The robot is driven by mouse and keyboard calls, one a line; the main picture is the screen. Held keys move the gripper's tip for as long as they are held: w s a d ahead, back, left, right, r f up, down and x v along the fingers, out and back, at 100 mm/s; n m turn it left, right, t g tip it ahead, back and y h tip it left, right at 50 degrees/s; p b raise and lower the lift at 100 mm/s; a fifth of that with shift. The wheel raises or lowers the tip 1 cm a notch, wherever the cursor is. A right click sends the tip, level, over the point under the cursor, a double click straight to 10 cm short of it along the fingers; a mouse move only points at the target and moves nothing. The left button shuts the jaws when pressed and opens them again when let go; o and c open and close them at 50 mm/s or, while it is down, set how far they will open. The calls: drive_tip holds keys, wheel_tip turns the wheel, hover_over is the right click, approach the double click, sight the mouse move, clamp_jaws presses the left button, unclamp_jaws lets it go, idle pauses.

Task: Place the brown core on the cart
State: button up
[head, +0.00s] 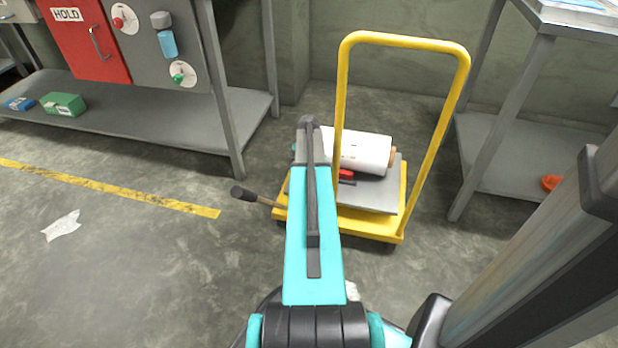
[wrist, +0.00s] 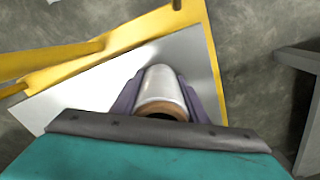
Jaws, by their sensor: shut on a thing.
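The brown core (wrist: 158,105) shows as a brown ring at the near end of a pale film roll (wrist: 163,85) in the wrist view. My gripper (wrist: 165,82) is shut on this roll, with a dark purple finger along each side. In the head view the white roll (head: 358,151) lies sideways over the cart's grey deck, and the brown core end (head: 393,158) sticks out at its right. The yellow cart (head: 372,227) stands on the floor with its tall handle up. I cannot tell whether the roll touches the deck. My arm hides the deck's left part.
A small red and black item (head: 346,174) shows by the roll, partly hidden. A black-ended wooden handle (head: 255,197) sticks out left of the cart. Grey shelving (head: 150,118) stands at the left and a grey table (head: 520,140) at the right. A crumpled sheet (head: 62,226) lies on the floor.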

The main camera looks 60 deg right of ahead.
drive_tip(key=shift+f, duration=0.1)
drive_tip(key=o, duration=1)
wheel_tip(320, 180, up, 13)
drive_tip(key=p, duration=0.4)
drive_tip(key=shift+f+p, duration=0.1)
drive_tip(key=shift+p, duration=0.25)
